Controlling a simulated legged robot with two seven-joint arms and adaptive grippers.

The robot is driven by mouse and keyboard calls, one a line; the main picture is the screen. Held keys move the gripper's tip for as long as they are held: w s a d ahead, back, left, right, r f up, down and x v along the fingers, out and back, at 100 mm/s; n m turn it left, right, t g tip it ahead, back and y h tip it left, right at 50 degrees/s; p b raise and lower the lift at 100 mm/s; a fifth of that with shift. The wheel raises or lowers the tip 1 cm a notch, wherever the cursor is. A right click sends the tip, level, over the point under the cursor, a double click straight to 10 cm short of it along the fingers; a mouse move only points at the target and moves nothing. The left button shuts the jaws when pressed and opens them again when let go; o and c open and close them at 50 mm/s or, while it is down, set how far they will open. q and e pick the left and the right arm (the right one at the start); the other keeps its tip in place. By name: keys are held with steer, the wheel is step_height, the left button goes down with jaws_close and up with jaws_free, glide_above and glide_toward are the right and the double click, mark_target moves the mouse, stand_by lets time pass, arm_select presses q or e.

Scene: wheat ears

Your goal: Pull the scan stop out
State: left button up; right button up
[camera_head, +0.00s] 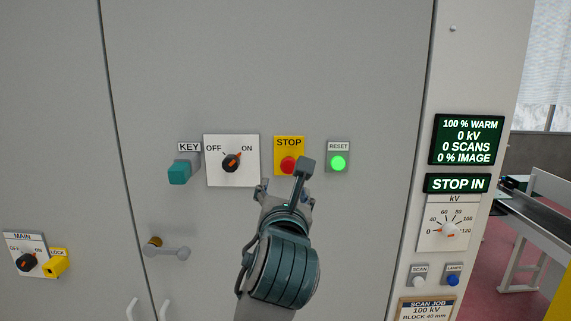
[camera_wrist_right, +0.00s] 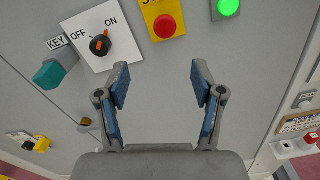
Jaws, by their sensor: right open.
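The scan stop is a red button (camera_head: 288,165) on a yellow plate marked STOP (camera_head: 289,143), on the grey cabinet front. In the right wrist view the red button (camera_wrist_right: 165,27) is at the top, beyond the fingertips. A green display (camera_head: 458,184) reads STOP IN. My right gripper (camera_head: 283,180) is just below the button in the head view and hides part of the plate's lower edge. It also shows in the right wrist view (camera_wrist_right: 160,82), with its fingers apart and nothing between them. My left gripper is not in view.
Left of the stop are an OFF/ON rotary switch (camera_head: 231,162) and a teal key (camera_head: 180,172). Right of it is a lit green RESET button (camera_head: 338,163). A grey handle (camera_head: 170,251) sticks out lower left. Bare cabinet surface lies above the stop.

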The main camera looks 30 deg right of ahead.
mark_target(290, 167)
steer(key=p+x, duration=0.1)
steer(key=x, duration=0.4)
steer(key=p+x, duration=0.1)
steer(key=x, duration=0.4)
steer(key=d+p+x, duration=0.1)
steer(key=x, duration=0.4)
steer(key=shift+s+p, duration=0.3)
steer(key=shift+p, duration=0.1)
steer(key=shift+w, duration=0.45)
steer(key=shift+d, duration=0.15)
jaws_close()
steer(key=shift+f, duration=0.1)
